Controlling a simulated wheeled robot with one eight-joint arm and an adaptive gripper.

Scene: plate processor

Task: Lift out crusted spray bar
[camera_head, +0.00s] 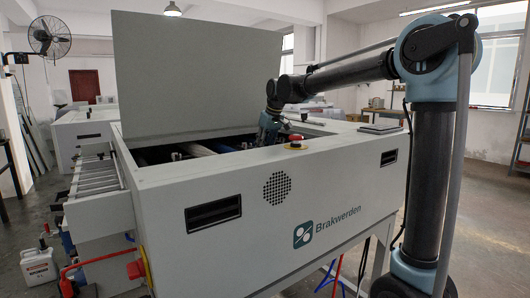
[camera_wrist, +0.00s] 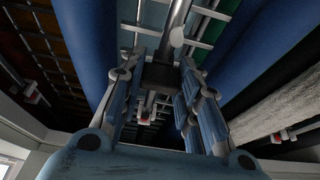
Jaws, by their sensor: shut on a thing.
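The spray bar, a thin grey metal tube (camera_wrist: 177,32) with a round pale knob on it, runs up the middle of the wrist view. A dark block (camera_wrist: 160,76) sits on its line between my fingers. My gripper (camera_wrist: 160,92) has its blue pads on both sides of the bar and is shut on it. The bar's near end is partly hidden by the fingers, and I cannot make out its crust. In the head view my gripper (camera_head: 270,138) reaches down into the open plate processor (camera_head: 345,182); the bar cannot be told apart there.
Blue rollers (camera_wrist: 88,40) flank the bar on both sides, with a pale, rough roller (camera_wrist: 285,108) at the right. The raised lid (camera_head: 195,70) stands behind the opening. A red stop button (camera_head: 295,138) and a flat dark panel (camera_head: 380,128) sit on the front rim.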

